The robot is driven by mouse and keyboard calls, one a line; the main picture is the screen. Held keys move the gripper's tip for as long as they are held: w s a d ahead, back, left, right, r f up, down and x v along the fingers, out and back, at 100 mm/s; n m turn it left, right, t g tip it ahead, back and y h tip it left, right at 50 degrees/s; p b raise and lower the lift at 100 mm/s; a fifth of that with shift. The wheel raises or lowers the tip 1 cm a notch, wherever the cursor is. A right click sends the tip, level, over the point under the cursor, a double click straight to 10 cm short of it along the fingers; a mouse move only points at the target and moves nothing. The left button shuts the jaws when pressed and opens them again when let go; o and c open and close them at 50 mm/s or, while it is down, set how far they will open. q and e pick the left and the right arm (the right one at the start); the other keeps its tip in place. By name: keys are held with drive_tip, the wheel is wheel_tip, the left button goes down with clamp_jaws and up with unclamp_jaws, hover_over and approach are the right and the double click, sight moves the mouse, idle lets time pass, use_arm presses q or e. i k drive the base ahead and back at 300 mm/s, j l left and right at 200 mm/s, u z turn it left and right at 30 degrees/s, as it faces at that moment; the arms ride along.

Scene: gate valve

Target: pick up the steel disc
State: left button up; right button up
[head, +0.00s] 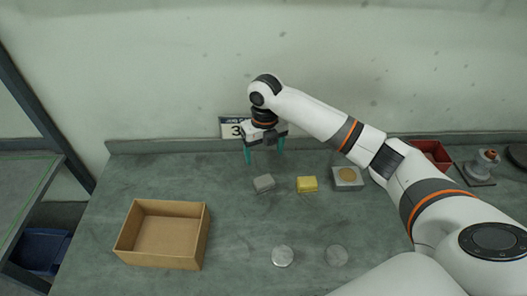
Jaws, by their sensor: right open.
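Two round, flat discs lie on the grey table near its front. The left one (283,256) is brighter and silvery; the right one (337,255) is duller grey, and I cannot tell for sure which is the steel disc. My right gripper (264,160) points down with its teal fingers apart and nothing between them. It is near the back of the table, well behind both discs. My left gripper is not in view.
A grey block (264,184) lies just in front of the right gripper. To its right are a yellow block (307,184) and a grey square holder (348,185) with a tan round top. An open cardboard box (205,238) stands left; a red bin (443,153) stands back right.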

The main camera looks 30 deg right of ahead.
sight(282, 256)
drive_tip(key=k+j, duration=0.5)
drive_tip(key=k, duration=0.15)
drive_tip(key=k+j, duration=0.45)
drive_tip(key=k, duration=0.25)
